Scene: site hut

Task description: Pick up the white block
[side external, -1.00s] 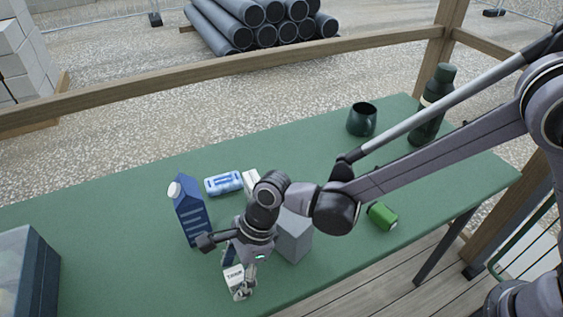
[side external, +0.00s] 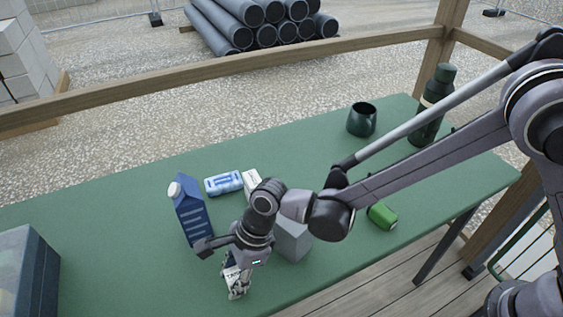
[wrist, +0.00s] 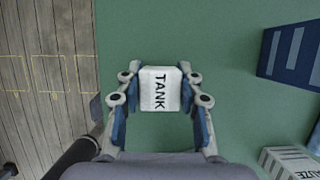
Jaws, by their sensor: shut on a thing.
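The white block (wrist: 160,90), marked "TANK" in dark letters, sits between the two fingers of my gripper (wrist: 160,101) in the wrist view. My gripper is shut on it, with a finger against each side. In the side external view the white block (side external: 231,274) is partly hidden by my gripper (side external: 238,286), which is low at the table's near edge area. I cannot tell whether the block still touches the table.
On the green table (side external: 120,235) a blue carton (side external: 190,212) stands left of my gripper and a grey block (side external: 293,240) right of it. A blue-white pack (side external: 224,183) and another white box (side external: 251,181) lie behind. A green can (side external: 382,216), mug (side external: 362,120) and bottle (side external: 432,105) are rightward.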

